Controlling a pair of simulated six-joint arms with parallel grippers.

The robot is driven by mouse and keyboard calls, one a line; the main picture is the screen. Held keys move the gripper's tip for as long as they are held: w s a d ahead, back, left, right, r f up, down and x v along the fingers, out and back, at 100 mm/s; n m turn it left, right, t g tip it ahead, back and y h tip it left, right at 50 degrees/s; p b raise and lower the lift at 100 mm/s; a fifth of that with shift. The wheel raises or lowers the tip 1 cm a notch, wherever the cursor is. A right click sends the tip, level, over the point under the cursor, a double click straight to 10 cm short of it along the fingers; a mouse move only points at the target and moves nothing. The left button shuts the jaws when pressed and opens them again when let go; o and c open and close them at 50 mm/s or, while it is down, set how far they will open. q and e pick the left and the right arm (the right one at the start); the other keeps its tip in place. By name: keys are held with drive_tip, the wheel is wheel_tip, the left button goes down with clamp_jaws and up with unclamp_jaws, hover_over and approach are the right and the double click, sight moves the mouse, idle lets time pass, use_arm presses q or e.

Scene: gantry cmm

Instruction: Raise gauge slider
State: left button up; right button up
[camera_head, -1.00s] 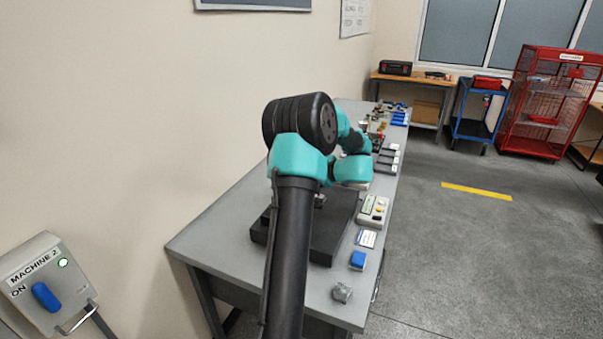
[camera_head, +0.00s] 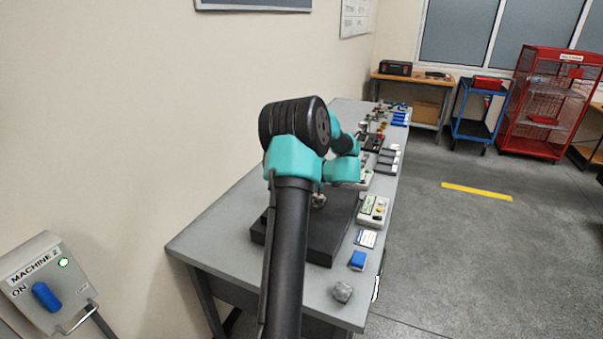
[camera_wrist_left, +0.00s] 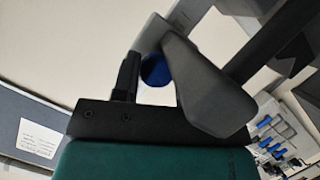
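A blue round piece (camera_wrist_left: 155,70) shows between the two fingers of my left gripper (camera_wrist_left: 141,65) in the left wrist view. It spans the gap between them in the picture, but whether the fingers press on it is not clear. A dark straight bar (camera_wrist_left: 278,38) runs diagonally at the upper right of that view. In the head view my left arm stands over a black plate (camera_head: 327,245) on the bench and hides the gripper and most of what is on the plate. I cannot make out the gauge slider for certain. My right gripper is not in view.
On the grey bench (camera_head: 215,240), a white box with buttons (camera_head: 373,210), a card (camera_head: 366,239), a blue block (camera_head: 357,260) and a grey lump (camera_head: 342,291) line the right edge. A machine switch panel (camera_head: 48,285) is at the lower left. The bench's near left part is clear.

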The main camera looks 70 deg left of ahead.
use_arm(q)
drive_tip(key=shift+w+a+r, duration=0.1)
drive_tip(key=shift+r, duration=0.05)
clamp_jaws()
wheel_tip(320, 180, up, 12)
drive_tip(key=shift+f, duration=0.25)
drive_tip(key=o, duration=0.6)
unclamp_jaws()
drive_tip(key=shift+f, duration=0.15)
drive_tip(key=shift+o, duration=0.2)
drive_tip(key=shift+w, duration=0.1)
drive_tip(key=v, duration=1.7)
drive_tip(key=shift+w, duration=0.1)
